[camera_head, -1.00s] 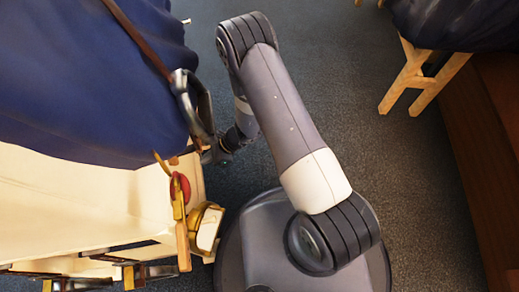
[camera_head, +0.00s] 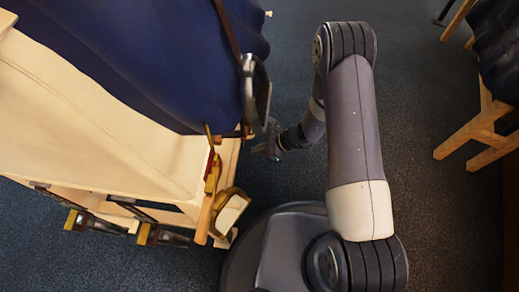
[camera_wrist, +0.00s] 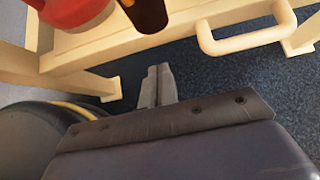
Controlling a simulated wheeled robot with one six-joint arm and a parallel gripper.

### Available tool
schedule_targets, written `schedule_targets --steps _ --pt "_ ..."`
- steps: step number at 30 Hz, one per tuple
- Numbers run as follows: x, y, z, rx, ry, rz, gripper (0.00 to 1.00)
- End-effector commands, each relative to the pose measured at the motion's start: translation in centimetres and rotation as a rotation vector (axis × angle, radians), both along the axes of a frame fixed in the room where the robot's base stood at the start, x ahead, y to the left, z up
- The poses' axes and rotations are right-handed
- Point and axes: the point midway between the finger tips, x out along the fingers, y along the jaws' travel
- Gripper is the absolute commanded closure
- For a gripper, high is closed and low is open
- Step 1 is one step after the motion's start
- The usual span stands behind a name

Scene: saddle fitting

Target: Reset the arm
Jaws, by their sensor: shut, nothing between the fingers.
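My gripper (camera_head: 268,149) hangs low beside the wooden stand in the head view, just right of and below a dark stirrup (camera_head: 257,88) on a brown strap. In the wrist view, my gripper's two grey fingers (camera_wrist: 158,72) lie together with nothing between them. They point at the floor and a pale wooden rail (camera_wrist: 190,27), with a gap in the picture. My upper arm runs from my base up to the elbow at the upper right of the head view.
A dark blue cloth (camera_head: 150,55) drapes over the pale wooden stand (camera_head: 90,115) at left. Brass-coloured fittings (camera_head: 232,212) stick out at its near corner. A wooden trestle (camera_head: 485,130) stands at right. Bare carpet (camera_head: 430,215) lies between. A red part (camera_wrist: 75,10) shows in the wrist view.

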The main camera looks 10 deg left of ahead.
Motion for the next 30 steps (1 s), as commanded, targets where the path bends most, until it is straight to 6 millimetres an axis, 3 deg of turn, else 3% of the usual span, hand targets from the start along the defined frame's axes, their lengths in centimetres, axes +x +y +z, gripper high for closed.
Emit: schedule_targets --steps 1,3,12,18,30 --pt "0.2 -1.1 1.8 0.001 -0.003 -0.006 1.00" --pt "0.4 -2.3 2.9 0.000 -0.003 -0.006 1.00" --pt "0.6 -6.0 6.1 0.000 -0.001 -0.002 1.00" --pt "0.6 -6.7 6.6 -0.001 0.000 0.000 1.00" --pt "0.5 -6.3 6.0 -0.001 0.001 0.001 1.00"
